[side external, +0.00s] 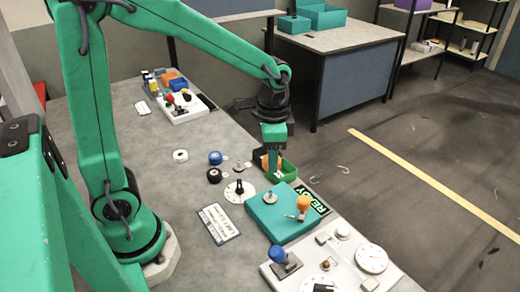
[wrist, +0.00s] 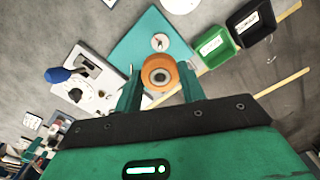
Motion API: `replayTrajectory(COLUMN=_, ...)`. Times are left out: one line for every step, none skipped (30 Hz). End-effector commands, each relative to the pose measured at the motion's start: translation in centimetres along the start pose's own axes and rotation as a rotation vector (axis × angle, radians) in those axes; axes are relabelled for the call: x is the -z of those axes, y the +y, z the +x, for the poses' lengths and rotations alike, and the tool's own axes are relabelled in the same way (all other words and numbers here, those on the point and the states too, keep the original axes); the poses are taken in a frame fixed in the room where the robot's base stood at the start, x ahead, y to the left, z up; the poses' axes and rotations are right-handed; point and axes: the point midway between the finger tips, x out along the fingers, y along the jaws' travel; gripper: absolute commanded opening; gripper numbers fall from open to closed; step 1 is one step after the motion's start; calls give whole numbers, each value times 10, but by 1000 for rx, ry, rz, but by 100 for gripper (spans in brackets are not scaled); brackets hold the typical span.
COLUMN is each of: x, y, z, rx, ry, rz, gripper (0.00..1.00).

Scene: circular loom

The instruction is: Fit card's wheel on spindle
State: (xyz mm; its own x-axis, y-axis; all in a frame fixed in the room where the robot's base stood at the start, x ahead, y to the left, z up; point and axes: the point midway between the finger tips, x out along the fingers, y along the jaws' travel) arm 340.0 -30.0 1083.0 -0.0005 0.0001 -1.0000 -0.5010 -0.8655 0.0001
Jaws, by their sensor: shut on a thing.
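My gripper (wrist: 160,88) is shut on an orange wheel (wrist: 161,75), with its pale hub facing the wrist camera. In the side view the gripper (side external: 273,165) hangs beyond the teal box (side external: 255,212), near the green bin, and mostly hides the wheel. An upright metal spindle (side external: 270,197) stands on the teal box. It also shows in the wrist view (wrist: 160,42). The wheel is apart from the spindle.
A blue wheel (side external: 215,157), a black wheel (side external: 214,175) and a white ring (side external: 180,155) lie on the bench. An orange-knobbed crank (side external: 303,203) rises from the box. A white panel with a blue lever (side external: 278,255) is at the front. The green bin (wrist: 211,46) stands beside a black bin (wrist: 250,22).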

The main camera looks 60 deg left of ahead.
Motion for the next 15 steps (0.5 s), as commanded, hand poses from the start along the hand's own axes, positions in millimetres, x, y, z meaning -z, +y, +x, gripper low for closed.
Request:
replayTrajectory(x=0, y=0, z=0, rx=0, ry=0, rz=0, gripper=12)
replayTrajectory(x=0, y=0, z=0, rx=0, ry=0, rz=0, gripper=12)
replayTrajectory(x=0, y=0, z=0, rx=0, ry=0, rz=0, gripper=12)
replayTrajectory(x=0, y=0, z=1, rx=0, ry=0, rz=0, gripper=12)
replayTrajectory(x=0, y=0, z=1, rx=0, ry=0, rz=-1, gripper=12)
replayTrajectory(x=0, y=0, z=2, rx=0, ry=0, rz=-1, gripper=12)
replayTrajectory(x=0, y=0, z=2, rx=0, ry=0, rz=-1, gripper=12)
replayTrajectory(x=0, y=0, z=3, rx=0, ry=0, rz=-1, gripper=12)
replayTrajectory(x=0, y=0, z=4, rx=0, ry=0, rz=-1, gripper=12)
replayTrajectory(x=0, y=0, z=5, rx=0, ry=0, rz=-1, gripper=12)
replayTrajectory(x=0, y=0, z=6, rx=0, ry=0, rz=-1, gripper=12)
replayTrajectory(x=0, y=0, z=8, rx=0, ry=-1, rz=-1, gripper=12)
replayTrajectory(x=0, y=0, z=10, rx=-1, ry=-1, rz=-1, gripper=12)
replayTrajectory(x=0, y=0, z=11, rx=-1, ry=-2, rz=-1, gripper=12)
replayTrajectory(x=0, y=0, z=13, rx=-1, ry=-2, rz=-1, gripper=12)
